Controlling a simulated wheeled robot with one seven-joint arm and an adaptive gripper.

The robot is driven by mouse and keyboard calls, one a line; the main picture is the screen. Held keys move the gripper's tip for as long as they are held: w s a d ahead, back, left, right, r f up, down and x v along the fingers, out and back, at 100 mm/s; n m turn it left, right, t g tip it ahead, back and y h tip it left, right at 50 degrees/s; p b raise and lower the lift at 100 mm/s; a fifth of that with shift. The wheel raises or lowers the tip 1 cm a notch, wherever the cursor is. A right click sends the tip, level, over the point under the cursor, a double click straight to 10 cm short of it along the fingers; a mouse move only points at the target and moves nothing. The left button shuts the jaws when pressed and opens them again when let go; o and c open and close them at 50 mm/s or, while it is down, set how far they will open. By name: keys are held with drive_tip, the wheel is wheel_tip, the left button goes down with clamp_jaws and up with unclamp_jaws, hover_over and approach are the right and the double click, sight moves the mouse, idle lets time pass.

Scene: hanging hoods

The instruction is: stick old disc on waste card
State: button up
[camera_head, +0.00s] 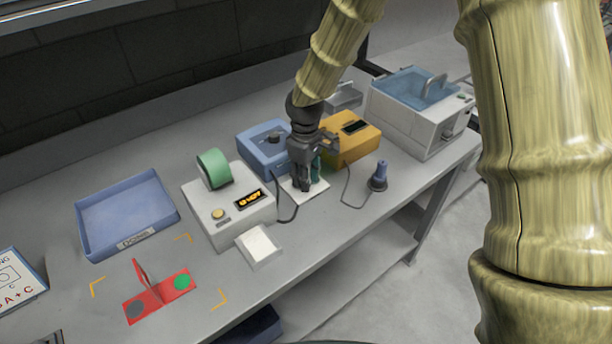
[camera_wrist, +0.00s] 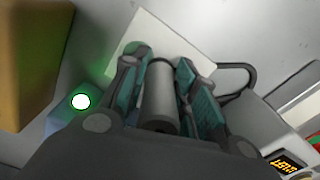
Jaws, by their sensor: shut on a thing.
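My gripper (camera_head: 308,183) points down over a white card (camera_head: 318,188) on the bench. In the wrist view its teal-padded fingers (camera_wrist: 160,90) are shut on a grey cylinder (camera_wrist: 160,100). The white card (camera_wrist: 150,35) lies beyond the cylinder's far end. That end's contact with the card cannot be told. No disc shows on the visible part of the card; the fingers hide the rest. A red fixture (camera_head: 158,297) with a raised flap lies at the front left, with a grey disc (camera_head: 136,309) and a green disc (camera_head: 182,282) on it.
A white machine (camera_head: 230,208) with a green roll is left of my gripper. A blue box (camera_head: 258,150) and yellow box (camera_head: 355,142) stand behind. A blue-handled tool (camera_head: 379,175) stands right, its cable on the bench. A blue tray (camera_head: 125,212) is at left.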

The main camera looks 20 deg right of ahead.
drive_tip(key=shift+r, duration=0.1)
drive_tip(key=shift+r+p, duration=3.15)
drive_tip(key=shift+r, duration=0.3)
drive_tip(key=shift+d+f, duration=0.1)
